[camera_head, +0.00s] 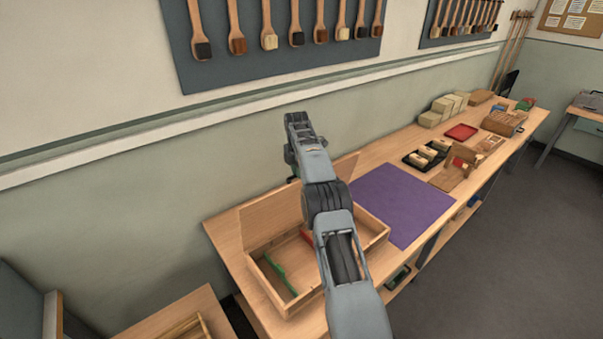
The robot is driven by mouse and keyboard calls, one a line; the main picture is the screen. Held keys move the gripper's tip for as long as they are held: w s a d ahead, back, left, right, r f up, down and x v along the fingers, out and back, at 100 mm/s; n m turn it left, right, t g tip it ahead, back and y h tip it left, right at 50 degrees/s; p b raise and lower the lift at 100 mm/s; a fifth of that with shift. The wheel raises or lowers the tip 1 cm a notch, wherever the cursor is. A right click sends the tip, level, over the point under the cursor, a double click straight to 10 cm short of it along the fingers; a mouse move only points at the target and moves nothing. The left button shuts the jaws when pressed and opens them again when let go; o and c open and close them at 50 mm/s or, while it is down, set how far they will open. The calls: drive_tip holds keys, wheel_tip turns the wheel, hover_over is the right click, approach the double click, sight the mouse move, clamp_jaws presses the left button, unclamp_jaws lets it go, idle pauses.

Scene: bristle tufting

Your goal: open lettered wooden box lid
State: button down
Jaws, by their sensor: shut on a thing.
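The wooden box (283,309) stands on the near part of the workbench and is open. Its lid (268,212) is raised along the back side, standing steeply above the box. My arm crosses in front of the box and hides the lid's middle. My gripper (292,178) is at the lid's upper edge, shut on the lid; its fingertips are mostly hidden behind my arm. Inside the box, a green item (275,274) lies at the left and a red item (306,236) shows beside my arm. I cannot make out any lettering.
A purple mat (400,203) lies right of the box. Beyond it are a black tray (412,162), a wooden fixture (455,177), a red tray (461,132) and pale blocks (430,119). The wall with hanging brushes (238,42) runs behind the bench.

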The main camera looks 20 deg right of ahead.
drive_tip(key=shift+w+a+f, duration=0.1)
drive_tip(key=shift+a+f, duration=0.05)
drive_tip(key=shift+f, duration=0.5)
drive_tip(key=c, duration=1.6)
unclamp_jaws()
drive_tip(key=o, duration=0.3)
drive_tip(key=shift+w, duration=0.3)
drive_tip(key=shift+o, duration=0.8)
drive_tip(key=shift+s, duration=0.1)
drive_tip(key=shift+r, duration=0.15)
drive_tip(key=shift+s+r, duration=0.1)
drive_tip(key=shift+s, duration=0.1)
